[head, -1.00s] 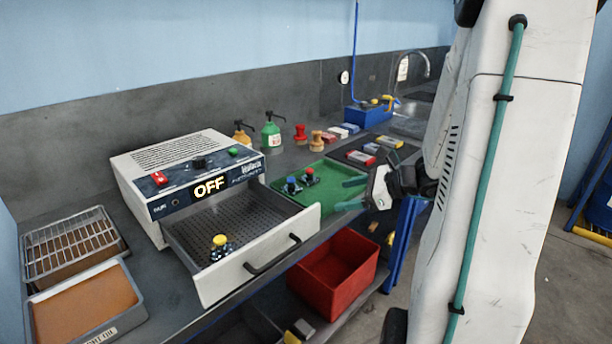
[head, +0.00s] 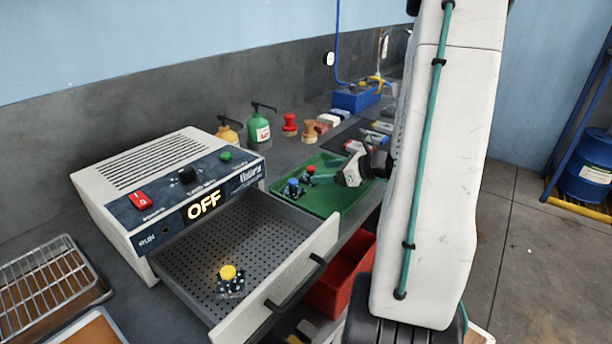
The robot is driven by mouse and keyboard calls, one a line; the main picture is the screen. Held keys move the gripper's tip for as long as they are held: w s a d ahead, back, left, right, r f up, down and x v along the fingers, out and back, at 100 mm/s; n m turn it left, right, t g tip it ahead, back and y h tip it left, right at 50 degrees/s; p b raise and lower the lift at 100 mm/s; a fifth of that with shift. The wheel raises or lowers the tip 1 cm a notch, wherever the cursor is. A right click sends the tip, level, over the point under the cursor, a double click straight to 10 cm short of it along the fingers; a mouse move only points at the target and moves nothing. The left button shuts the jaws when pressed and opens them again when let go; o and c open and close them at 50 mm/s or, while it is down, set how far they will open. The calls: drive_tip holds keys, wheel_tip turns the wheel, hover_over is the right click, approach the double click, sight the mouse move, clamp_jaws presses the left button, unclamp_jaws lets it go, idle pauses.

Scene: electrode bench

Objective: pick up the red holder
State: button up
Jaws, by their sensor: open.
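The red holder (head: 310,173), a small dark piece with a red knob, stands on the green tray (head: 325,205) to the right of the open drawer. The blue holder (head: 292,188) stands close beside it, to its left and nearer. My gripper (head: 326,176) reaches in from the right, low over the tray, with a finger close to the red holder. It is open and holds nothing that I can see. My arm and wrist hide part of the tray's right side, and I cannot tell whether the finger touches the holder.
The white device (head: 165,185) reads OFF; its drawer (head: 200,262) is pulled out with a yellow-knobbed holder (head: 229,280) inside. Green (head: 258,130) and amber (head: 228,132) pump bottles, a red stamp-like piece (head: 290,124) and a tan one (head: 309,131) stand behind the tray. A red bin (head: 340,275) sits below.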

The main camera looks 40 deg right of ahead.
sight(311, 172)
drive_tip(key=x, duration=0.5)
drive_tip(key=shift+w+d+f, duration=0.1)
drive_tip(key=shift+w+d, duration=0.05)
drive_tip(key=shift+w, duration=0.25)
drive_tip(key=c, duration=1.3)
